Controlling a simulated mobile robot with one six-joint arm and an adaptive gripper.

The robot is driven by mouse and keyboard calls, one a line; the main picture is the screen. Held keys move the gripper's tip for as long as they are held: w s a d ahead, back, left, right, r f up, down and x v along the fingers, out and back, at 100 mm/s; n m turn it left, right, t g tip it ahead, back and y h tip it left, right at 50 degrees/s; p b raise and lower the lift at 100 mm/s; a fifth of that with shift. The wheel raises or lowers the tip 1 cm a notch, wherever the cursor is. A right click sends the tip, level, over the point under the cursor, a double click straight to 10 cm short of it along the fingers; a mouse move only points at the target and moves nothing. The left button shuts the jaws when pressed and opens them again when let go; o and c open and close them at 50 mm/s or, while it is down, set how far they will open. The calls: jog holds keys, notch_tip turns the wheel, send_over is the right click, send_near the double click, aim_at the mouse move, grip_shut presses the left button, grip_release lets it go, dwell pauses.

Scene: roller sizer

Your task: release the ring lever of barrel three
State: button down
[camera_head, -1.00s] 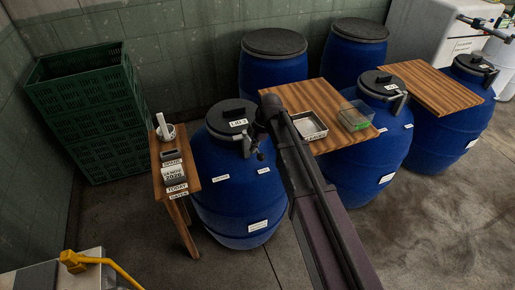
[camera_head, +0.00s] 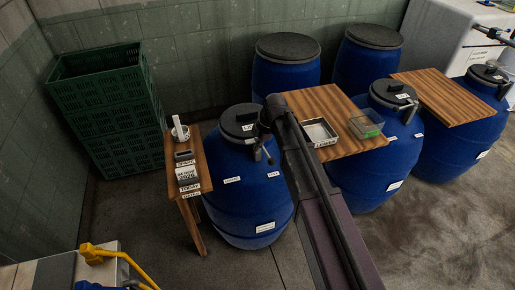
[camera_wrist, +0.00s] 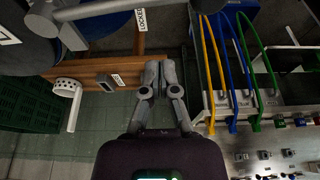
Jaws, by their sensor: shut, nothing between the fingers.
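The front-left blue barrel (camera_head: 232,205) has a dark lid (camera_head: 240,118) with a white label, too small to read surely. A grey ring lever (camera_head: 257,152) hangs at the lid's front right, between a locked label (camera_head: 232,180) and another small label (camera_head: 273,175).
A small wooden table (camera_head: 203,165) with a mug and date blocks stands left of the barrel. Green crates (camera_head: 110,110) are stacked behind it. A wooden board (camera_head: 335,105) with a metal tray (camera_head: 318,131) and a clear box (camera_head: 366,124) lies to the right. Further barrels stand behind and right.

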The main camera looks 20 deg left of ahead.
jog(key=shift+p+v, duration=2.4)
jog(key=shift+v, duration=0.5)
jog(key=shift+w, duration=0.15)
jog(key=s+d+m+h, duration=0.1)
jog(key=s+d+m, duration=0.2)
jog(key=d+m, duration=0.5)
jog(key=s+d+m+t+h, duration=0.1)
jog(key=s+d+m, duration=0.3)
jog(key=d+m, duration=0.4)
jog(key=s+d+f+m+t+h, duration=0.1)
jog(key=s+d+m, duration=0.3)
jog(key=d, duration=1.5)
jog(key=m, duration=0.4)
jog(key=shift+d+m, duration=0.2)
jog(key=shift+m, duration=0.2)
